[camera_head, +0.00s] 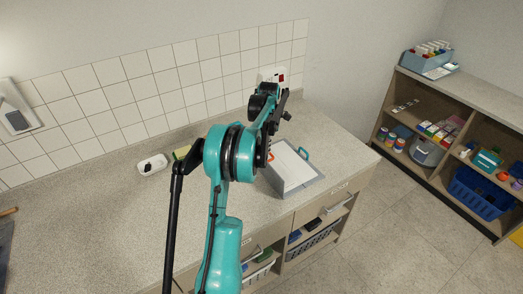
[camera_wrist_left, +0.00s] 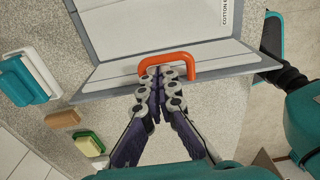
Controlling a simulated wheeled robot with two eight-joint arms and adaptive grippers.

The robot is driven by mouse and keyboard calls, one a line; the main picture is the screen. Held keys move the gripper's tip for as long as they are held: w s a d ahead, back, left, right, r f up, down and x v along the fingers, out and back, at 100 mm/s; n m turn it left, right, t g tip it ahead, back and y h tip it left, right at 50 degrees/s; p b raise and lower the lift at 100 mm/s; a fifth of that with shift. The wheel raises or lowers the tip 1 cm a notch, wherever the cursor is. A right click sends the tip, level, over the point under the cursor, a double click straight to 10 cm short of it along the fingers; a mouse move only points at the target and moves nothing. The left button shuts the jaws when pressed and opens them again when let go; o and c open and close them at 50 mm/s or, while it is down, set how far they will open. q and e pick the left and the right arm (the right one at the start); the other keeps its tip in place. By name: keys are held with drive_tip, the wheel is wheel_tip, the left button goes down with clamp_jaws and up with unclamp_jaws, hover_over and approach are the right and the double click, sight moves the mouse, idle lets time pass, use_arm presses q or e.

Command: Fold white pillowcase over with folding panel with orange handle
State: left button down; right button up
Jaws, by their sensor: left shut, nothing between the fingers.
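The folding board (camera_head: 312,186) lies on the counter with a white sheet-like surface, probably the pillowcase (camera_head: 292,166), within its grey border. In the left wrist view the white surface (camera_wrist_left: 150,25) fills the top. The panel with the orange handle (camera_wrist_left: 150,60) crosses the near side as a narrow strip and appears tilted up. The orange handle also shows in the head view (camera_head: 270,157), partly behind my arm. My left gripper (camera_wrist_left: 163,71) is shut and empty, its fingertips at the handle's opening; contact is unclear. My right gripper is out of view.
Shelves (camera_head: 440,140) with goods stand at the right. The left counter is mostly clear.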

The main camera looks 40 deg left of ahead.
use_arm(q)
drive_tip(key=w+d+f, duration=0.2)
drive_tip(key=w, duration=0.3)
drive_tip(key=shift+w, duration=0.4)
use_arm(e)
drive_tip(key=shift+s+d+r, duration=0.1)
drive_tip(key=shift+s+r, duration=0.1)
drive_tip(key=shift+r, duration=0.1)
